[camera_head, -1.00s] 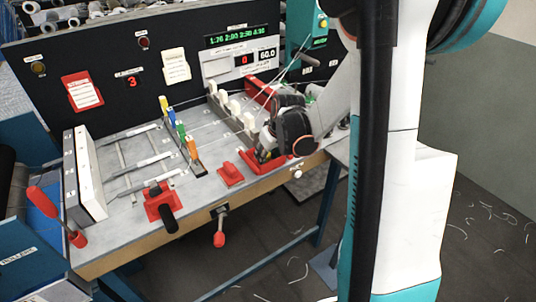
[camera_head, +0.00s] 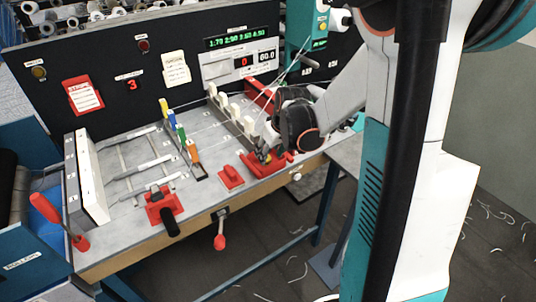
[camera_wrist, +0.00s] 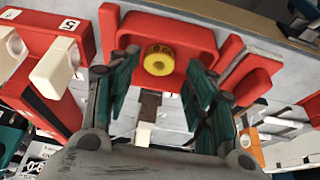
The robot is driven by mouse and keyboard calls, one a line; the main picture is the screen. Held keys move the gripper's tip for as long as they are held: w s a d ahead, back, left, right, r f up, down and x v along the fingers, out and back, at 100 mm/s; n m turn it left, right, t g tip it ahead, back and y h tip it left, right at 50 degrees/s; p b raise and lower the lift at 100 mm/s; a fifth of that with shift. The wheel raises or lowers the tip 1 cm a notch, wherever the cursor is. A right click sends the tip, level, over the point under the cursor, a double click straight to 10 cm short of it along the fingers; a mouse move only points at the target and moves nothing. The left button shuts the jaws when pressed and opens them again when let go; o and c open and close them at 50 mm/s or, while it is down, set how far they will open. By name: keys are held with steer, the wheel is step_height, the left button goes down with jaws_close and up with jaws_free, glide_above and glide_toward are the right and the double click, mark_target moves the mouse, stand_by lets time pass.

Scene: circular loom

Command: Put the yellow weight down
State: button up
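The yellow weight (camera_wrist: 158,60) is a small ring-like disc with a dark hole and a marking. In the wrist view it lies in a red tray (camera_wrist: 185,32) at the right end of the bench; in the head view a bit of yellow shows there (camera_head: 267,158). My gripper (camera_wrist: 163,65) is open, its two teal-padded fingers well apart. The weight shows between and beyond the fingertips, with clear gaps on both sides. In the head view my gripper (camera_head: 268,145) is low over the tray and partly hides it.
A red block with white keys (camera_wrist: 55,65), one marked 5, stands close left of my fingers in the wrist view. Coloured tabs (camera_head: 180,132), a red-based lever (camera_head: 163,205) and a small red block (camera_head: 230,177) sit on the bench (camera_head: 125,225). A black panel stands behind.

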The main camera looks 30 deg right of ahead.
steer(key=p+v, duration=0.2)
steer(key=v, duration=0.6)
